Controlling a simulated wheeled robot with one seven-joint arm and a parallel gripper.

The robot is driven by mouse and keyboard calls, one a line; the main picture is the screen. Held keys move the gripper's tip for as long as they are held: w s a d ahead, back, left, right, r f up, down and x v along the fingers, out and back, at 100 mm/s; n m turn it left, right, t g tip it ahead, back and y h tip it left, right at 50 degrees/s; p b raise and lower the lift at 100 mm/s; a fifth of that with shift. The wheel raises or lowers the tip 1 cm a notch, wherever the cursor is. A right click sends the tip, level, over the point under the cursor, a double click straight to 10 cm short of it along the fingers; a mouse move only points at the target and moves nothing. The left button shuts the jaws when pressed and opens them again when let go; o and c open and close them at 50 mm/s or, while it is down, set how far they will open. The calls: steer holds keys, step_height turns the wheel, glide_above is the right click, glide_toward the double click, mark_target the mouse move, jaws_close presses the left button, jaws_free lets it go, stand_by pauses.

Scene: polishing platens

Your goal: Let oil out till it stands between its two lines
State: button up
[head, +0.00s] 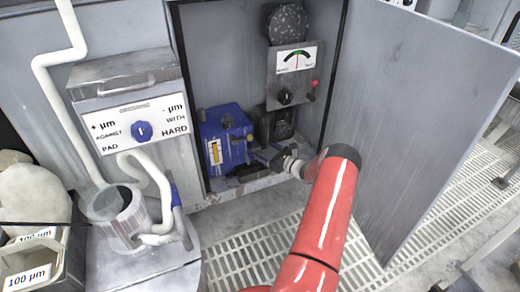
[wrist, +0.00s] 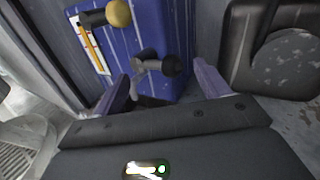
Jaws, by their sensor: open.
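The blue oil box (head: 232,140) stands low inside the open cabinet. Its sight gauge (head: 215,152), an amber strip on a white plate, is on its front; the gauge also shows at upper left in the wrist view (wrist: 92,45). The oil level and the two lines are too small to read surely. A grey tap with a black knob (wrist: 171,66) sticks out low on the box, and a brass-coloured knob (wrist: 118,13) sits higher up. My gripper (wrist: 162,72) is open, its fingers on either side of the tap, with no clear grip on it.
The cabinet door (head: 420,110) stands open on the right. A dial panel (head: 294,75) hangs above, right of the box. A panel with a blue knob (head: 141,131), a white pipe and a metal pot (head: 125,215) are left. Grated floor (head: 260,245) lies in front.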

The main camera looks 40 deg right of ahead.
mark_target(262, 147)
steer(key=shift+x, duration=1.5)
steer(key=c, duration=0.8)
steer(key=r+n+g, duration=0.1)
steer(key=n, duration=0.1)
steer(key=r+n+h, duration=0.1)
steer(key=n, duration=0.1)
steer(key=shift+d+g+b, duration=0.1)
steer(key=shift+g+b, duration=0.25)
steer(key=shift+g, duration=0.05)
steer(key=shift+c, duration=0.2)
steer(key=o, duration=0.8)
steer(key=shift+o, duration=0.2)
steer(key=shift+f, duration=0.1)
steer(key=shift+f, duration=0.1)
